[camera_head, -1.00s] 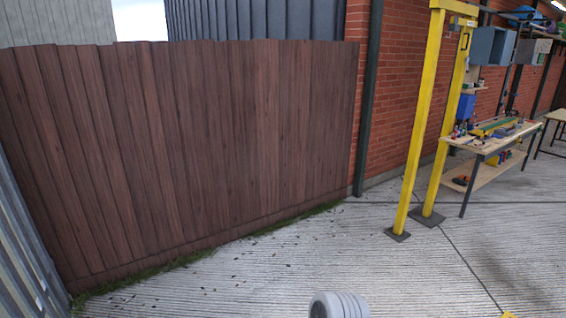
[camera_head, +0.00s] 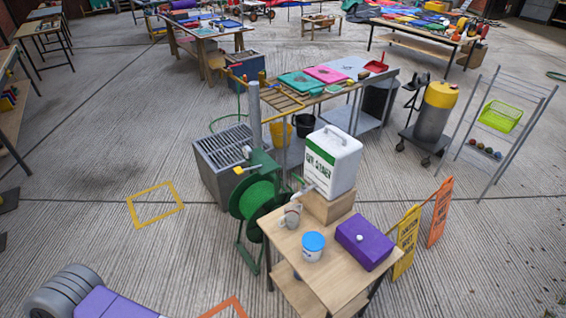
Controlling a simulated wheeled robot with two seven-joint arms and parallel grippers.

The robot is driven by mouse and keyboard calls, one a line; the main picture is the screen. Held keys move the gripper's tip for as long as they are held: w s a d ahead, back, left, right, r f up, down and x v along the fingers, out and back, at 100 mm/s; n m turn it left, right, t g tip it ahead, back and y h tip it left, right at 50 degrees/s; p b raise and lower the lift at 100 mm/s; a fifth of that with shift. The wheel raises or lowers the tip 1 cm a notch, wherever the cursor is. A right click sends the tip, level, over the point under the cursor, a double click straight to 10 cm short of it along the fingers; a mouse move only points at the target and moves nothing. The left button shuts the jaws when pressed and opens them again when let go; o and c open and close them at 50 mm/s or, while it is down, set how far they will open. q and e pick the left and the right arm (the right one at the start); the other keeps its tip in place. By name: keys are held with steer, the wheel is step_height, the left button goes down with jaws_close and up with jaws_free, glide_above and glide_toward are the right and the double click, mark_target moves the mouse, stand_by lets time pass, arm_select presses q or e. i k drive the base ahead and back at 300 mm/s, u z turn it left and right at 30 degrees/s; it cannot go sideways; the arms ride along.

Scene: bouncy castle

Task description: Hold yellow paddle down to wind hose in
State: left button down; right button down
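A green hose reel (camera_head: 258,198) stands on a green frame in the middle of the camera_head view, between a grey grated sink (camera_head: 222,150) and a small wooden table. A small yellow paddle (camera_head: 239,170) shows at the top left of the reel. I cannot tell from here whether it is up or pressed down. A thin green hose (camera_head: 212,122) curves behind the sink; how much hose is off the reel is not clear. Neither gripper is in view, and nothing of mine touches the reel or paddle.
Floor left of the reel is open around a yellow frame (camera_head: 155,204).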

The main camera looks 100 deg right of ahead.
mark_target(238, 170)
steer(key=z, duration=2.3)
steer(key=i, duration=2.3)
steer(key=z, duration=2.55)
